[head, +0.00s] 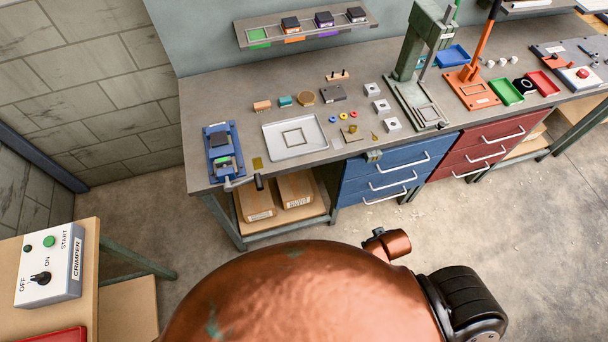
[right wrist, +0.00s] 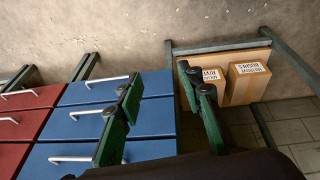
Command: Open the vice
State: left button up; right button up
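A blue vice (head: 219,141) sits at the left end of the grey workbench in the head view. A dark block and a small bright green piece show on it; I cannot tell how far apart its jaws stand. Its crank handle (head: 243,183), with a dark knob, sticks out over the bench's front edge. My right gripper (right wrist: 158,82) shows in the right wrist view, its two green fingers wide apart with nothing between them. It is in front of the bench's drawers and lower shelf. Neither gripper shows in the head view, and the vice is not in the right wrist view.
A white tray (head: 295,151) and several small parts lie right of the vice. A green press (head: 420,75) stands further right. Blue drawers (head: 385,174) have protruding handles, and boxes (right wrist: 245,84) sit on the lower shelf. A crimper box (head: 50,264) stands at the lower left. Open floor lies before the bench.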

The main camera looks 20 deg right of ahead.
jog(key=w+a+r+n+t+p, duration=0.1)
jog(key=w+a+r+n+t, duration=0.2)
jog(key=w+a+r+n, duration=0.3)
jog(key=w+a+r+n+t+p, duration=0.1)
jog(key=w+a+r+n+t, duration=0.2)
jog(key=w+a+r+n, duration=0.45)
jog(key=n+t+y, duration=0.5)
jog(key=n+y, duration=0.1)
jog(key=n, duration=0.7)
send_near(258, 184)
jog(key=w+f, duration=0.2)
jog(key=w, duration=0.1)
jog(key=shift+w+a+n, duration=0.25)
jog(key=shift+a, duration=0.3)
jog(key=x, duration=0.7)
jog(key=shift+d, duration=0.1)
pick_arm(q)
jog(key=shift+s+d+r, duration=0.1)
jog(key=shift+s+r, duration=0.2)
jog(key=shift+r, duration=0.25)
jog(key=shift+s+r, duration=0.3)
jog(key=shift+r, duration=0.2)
